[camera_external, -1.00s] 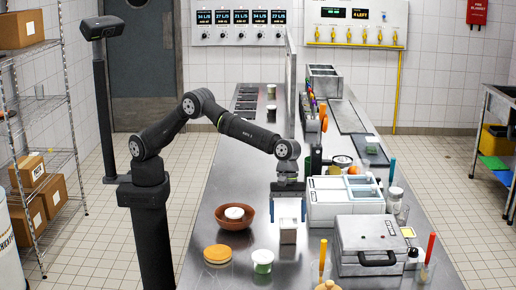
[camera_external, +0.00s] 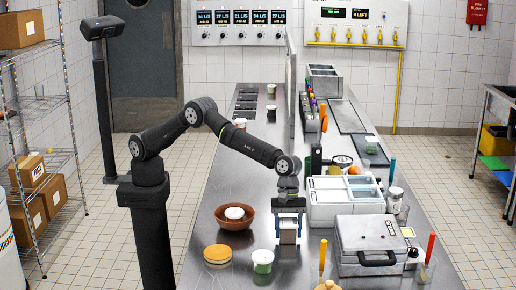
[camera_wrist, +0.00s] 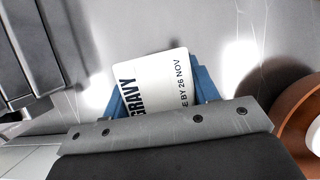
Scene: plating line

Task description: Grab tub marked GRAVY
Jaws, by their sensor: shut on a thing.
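The tub marked GRAVY (camera_external: 288,237) is a small pale tub standing on the steel counter near its front middle. In the wrist view the tub's white lid (camera_wrist: 152,85) shows the word GRAVY and part of a use-by date. My gripper (camera_external: 289,230) is low over the counter with its blue fingers on either side of the tub. It is shut on the tub; the lower edge of the tub is partly hidden in the wrist view.
A brown bowl (camera_external: 234,223) with a white-lidded tub in it stands to the left. An orange-lidded container (camera_external: 217,254) and a green-and-white tub (camera_external: 262,262) stand in front. A white bin unit (camera_external: 338,213) and a grey case (camera_external: 378,245) are close on the right.

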